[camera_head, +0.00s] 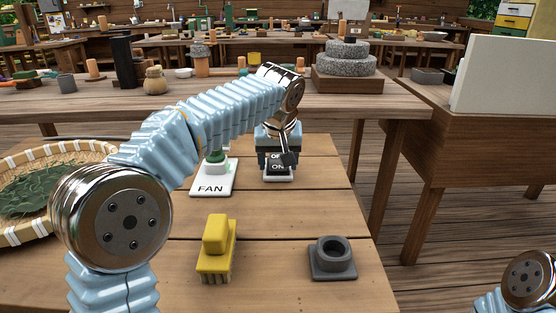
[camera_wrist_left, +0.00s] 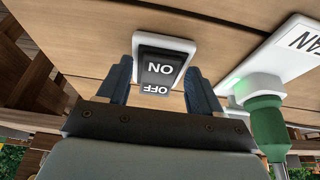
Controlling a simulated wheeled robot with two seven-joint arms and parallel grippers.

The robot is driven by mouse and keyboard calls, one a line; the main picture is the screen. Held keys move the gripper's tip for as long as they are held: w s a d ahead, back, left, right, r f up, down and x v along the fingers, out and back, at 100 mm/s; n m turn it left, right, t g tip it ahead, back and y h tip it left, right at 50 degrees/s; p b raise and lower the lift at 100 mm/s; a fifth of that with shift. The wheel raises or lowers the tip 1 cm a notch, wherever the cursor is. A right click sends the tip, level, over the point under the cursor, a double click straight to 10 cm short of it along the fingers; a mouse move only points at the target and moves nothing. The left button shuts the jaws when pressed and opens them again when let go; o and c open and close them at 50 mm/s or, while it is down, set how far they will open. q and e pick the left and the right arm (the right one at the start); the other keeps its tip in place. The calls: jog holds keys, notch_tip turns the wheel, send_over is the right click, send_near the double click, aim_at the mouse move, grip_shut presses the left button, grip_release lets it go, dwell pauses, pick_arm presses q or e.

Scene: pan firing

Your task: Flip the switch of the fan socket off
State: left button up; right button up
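The switch (camera_head: 278,178) is a black rocker marked OFF and ON in a white frame on the wooden table. It also shows in the left wrist view (camera_wrist_left: 161,68), where the ON face looks larger than the OFF face. A white FAN socket plate (camera_head: 211,182) with a green plug (camera_wrist_left: 266,125) stands to its left in the head view, and a green light glows beside the plug. My left gripper (camera_wrist_left: 160,88) is open, one finger on each side of the switch, holding nothing. Whether it touches the rocker I cannot tell. My right gripper is out of view.
A yellow brush (camera_head: 216,245) and a grey socket-like block (camera_head: 333,258) lie on the near table. A woven basket with green leaves (camera_head: 45,190) is at the left. A stone mill (camera_head: 346,62) stands on the back table.

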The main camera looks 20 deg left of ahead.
pick_arm(q)
jog(key=c, duration=0.9)
jog(key=g+p, duration=0.1)
jog(key=p, duration=0.3)
jog(key=w+r+g+p, duration=0.1)
jog(key=p, duration=0.3)
jog(key=shift+a+r+h, duration=0.2)
jog(key=shift+r+h, duration=0.05)
jog(key=shift+h, duration=0.05)
jog(key=shift+w+f+g+b, duration=0.1)
jog(key=shift+f+g+b, duration=0.2)
jog(key=shift+f+g, duration=0.25)
jog(key=shift+w+r+g+h, duration=0.1)
jog(key=shift+r+g+h, duration=0.25)
jog(key=shift+g, duration=0.4)
jog(key=shift+f, duration=0.1)
jog(key=o, duration=1.1)
